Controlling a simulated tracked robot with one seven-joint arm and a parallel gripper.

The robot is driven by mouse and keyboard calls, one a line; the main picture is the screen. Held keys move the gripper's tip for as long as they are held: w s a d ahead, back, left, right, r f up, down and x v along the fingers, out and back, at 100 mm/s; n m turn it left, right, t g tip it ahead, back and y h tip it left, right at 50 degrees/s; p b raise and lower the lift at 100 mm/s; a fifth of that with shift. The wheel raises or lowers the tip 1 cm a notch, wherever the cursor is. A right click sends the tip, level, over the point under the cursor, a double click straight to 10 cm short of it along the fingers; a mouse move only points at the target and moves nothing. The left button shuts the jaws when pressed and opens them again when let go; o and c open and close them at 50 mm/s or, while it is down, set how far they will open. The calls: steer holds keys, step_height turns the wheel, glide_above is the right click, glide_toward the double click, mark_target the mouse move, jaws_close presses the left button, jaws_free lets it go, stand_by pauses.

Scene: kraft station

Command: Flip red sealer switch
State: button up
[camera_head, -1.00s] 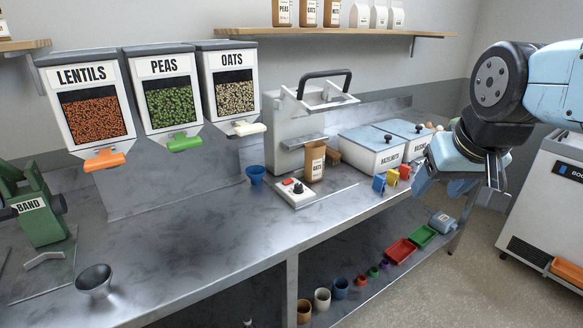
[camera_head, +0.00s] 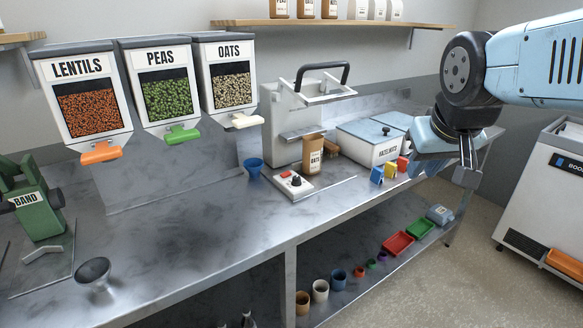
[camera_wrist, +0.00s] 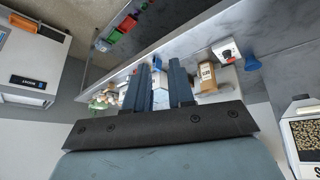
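The red switch (camera_head: 286,174) sits on a small white control box (camera_head: 287,189) with a black knob, on the steel bench in front of the white sealer (camera_head: 284,125). In the wrist view the control box (camera_wrist: 218,50) shows at upper right with the red switch (camera_wrist: 227,53) on it. My gripper (camera_head: 467,176) is in the air well to the right of the box, apart from it. In the wrist view my gripper (camera_wrist: 159,66) has its two dark fingers apart with nothing held between them. I cannot tell the switch's position.
A brown oats bag (camera_head: 312,155) stands by the sealer. A blue funnel (camera_head: 253,168) is left of the box. Small coloured blocks (camera_head: 390,169) and white lidded bins (camera_head: 368,143) stand to its right.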

steer(key=shift+n+h, duration=0.3)
steer(key=shift+n, duration=0.4)
steer(key=w, duration=0.2)
steer(key=w+a, duration=0.1)
steer(key=w, duration=0.1)
steer(key=w+a, duration=0.1)
steer(key=w, duration=0.1)
steer(key=shift+w+a+f, duration=0.1)
steer(key=shift+w+f, duration=0.25)
jaws_close()
steer(key=w+a+f+n+t+y, duration=0.1)
steer(key=w+a+f+n+y, duration=0.1)
steer(key=w+a, duration=0.7)
steer(key=w+a+f+n+t+y, duration=0.1)
steer(key=w+a+f+n+y, duration=0.2)
steer(key=w+a+f, duration=0.4)
steer(key=shift+w+a+n, duration=0.4)
steer(key=shift+w+a, duration=0.65)
steer(key=shift+w, duration=1.6)
